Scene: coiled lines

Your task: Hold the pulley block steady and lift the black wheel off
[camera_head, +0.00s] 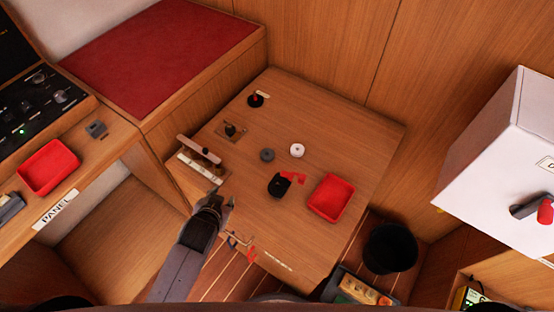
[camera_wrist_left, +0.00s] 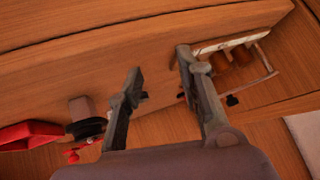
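The pulley block (camera_head: 275,188) appears to be the small dark block with a red part (camera_head: 292,177) on the wooden table, left of the red tray. In the left wrist view it shows at the lower left as a grey block (camera_wrist_left: 80,107) with a black round part, likely the black wheel (camera_wrist_left: 90,128), against it. A red piece is beside that wheel. My left gripper (camera_head: 222,201) is near the table's left front edge, apart from the block. Its fingers are spread and empty in the left wrist view (camera_wrist_left: 158,76). My right gripper is not in view.
A red tray (camera_head: 347,197) is right of the block. A grey ring (camera_head: 267,155) and a white ring (camera_head: 297,150) lie behind it. Pegs (camera_head: 231,130) stand farther back. A rack (camera_head: 200,166) lines the left edge. A black bin (camera_head: 390,248) is off the right front.

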